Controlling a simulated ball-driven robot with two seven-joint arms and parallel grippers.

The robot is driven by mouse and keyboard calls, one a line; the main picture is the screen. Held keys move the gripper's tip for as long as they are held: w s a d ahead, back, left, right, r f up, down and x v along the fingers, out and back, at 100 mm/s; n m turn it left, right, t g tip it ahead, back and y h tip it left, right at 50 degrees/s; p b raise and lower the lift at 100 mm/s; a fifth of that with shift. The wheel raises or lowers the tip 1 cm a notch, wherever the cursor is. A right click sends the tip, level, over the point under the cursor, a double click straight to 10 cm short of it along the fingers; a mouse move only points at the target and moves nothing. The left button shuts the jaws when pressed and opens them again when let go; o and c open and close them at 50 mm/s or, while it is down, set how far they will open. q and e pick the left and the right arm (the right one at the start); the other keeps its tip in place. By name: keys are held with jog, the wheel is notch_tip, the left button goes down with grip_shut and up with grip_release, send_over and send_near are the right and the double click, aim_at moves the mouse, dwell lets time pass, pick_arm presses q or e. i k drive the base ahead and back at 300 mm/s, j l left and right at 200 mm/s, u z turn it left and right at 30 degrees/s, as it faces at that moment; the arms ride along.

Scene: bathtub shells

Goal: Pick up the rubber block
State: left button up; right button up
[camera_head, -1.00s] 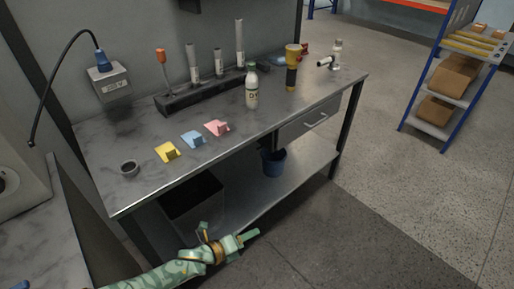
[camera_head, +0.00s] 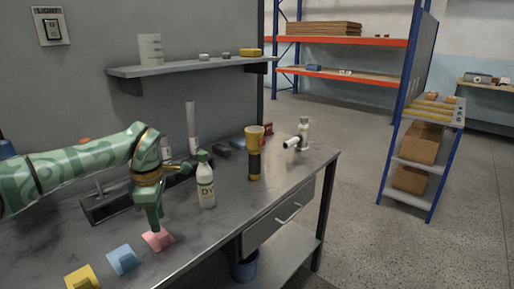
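I cannot tell for sure which thing is the rubber block. Three small wedge-like blocks lie in a row along the front of the grey workbench (camera_head: 205,236): pink (camera_head: 160,241), blue (camera_head: 123,259) and yellow (camera_head: 82,279), the last cut by the bottom edge. My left gripper (camera_head: 155,224) points down right above the pink block, its tips close to or touching it and hiding part of its back. The fingers overlap from here, so their opening is unclear. A dark grey block (camera_head: 222,148) lies further back. My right gripper is out of view.
A white bottle (camera_head: 206,186) stands just right of my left gripper. A yellow-and-black torch (camera_head: 254,160) and a white pipe-like fitting (camera_head: 300,138) stand further right. A wall shelf (camera_head: 190,67) hangs above.

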aim_at(220, 149)
jog(key=i+l+z, duration=0.55)
jog(key=i+z, duration=0.6)
jog(key=i+u, duration=0.15)
jog(key=i, duration=0.4)
jog(key=i+l+u, duration=0.2)
jog(key=i, duration=0.35)
jog(key=i+u, duration=0.15)
jog(key=u, duration=0.2)
jog(key=i+u, duration=0.15)
jog(key=u, duration=0.2)
jog(key=i+u, duration=0.2)
jog(key=u, duration=0.15)
jog(key=i+u, duration=0.2)
jog(key=u, duration=0.15)
jog(key=i+j+u, duration=0.1)
jog(key=u, duration=0.25)
jog(key=i+l+u, duration=0.1)
jog(key=i+u, duration=0.25)
jog(key=k, duration=0.05)
